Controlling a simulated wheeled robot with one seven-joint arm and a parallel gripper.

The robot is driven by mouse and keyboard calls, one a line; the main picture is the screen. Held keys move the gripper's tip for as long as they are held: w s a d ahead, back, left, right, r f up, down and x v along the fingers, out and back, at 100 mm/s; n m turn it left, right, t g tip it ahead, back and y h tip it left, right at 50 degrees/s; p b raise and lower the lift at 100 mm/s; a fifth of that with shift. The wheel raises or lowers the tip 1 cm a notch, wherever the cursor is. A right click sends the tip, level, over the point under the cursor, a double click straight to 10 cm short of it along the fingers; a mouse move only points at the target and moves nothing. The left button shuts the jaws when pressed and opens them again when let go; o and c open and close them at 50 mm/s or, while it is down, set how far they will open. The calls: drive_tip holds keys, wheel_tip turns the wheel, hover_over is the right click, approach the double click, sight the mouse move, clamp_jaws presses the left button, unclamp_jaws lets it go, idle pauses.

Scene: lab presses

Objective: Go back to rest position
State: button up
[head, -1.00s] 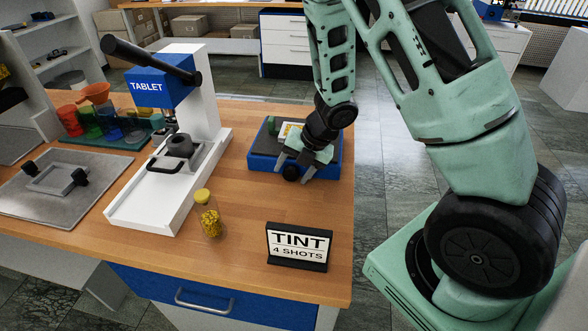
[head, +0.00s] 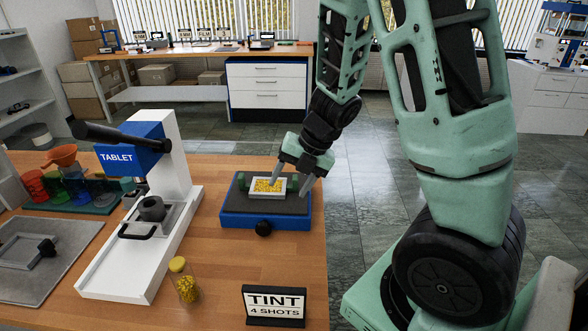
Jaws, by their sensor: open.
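My gripper (head: 291,184) is open and points down over the blue and dark grey stand (head: 265,221) at the right end of the wooden table. A small white tray (head: 254,194) filled with yellow pieces (head: 268,186) lies on the stand's dark top. The fingertips are at the tray's right side, one in front of its pieces in the picture. I cannot tell whether they touch it. Nothing is visible between the fingers.
The white and blue TABLET press (head: 160,205) stands left of the stand. A yellow-capped jar (head: 186,284) and the TINT sign (head: 274,305) stand near the front. Coloured cups (head: 75,188) and a grey mat (head: 45,265) are at left. Open floor (head: 355,215) lies right of the table.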

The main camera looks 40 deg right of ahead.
drive_tip(key=shift+s+d+r, duration=0.25)
drive_tip(key=shift+r, duration=0.4)
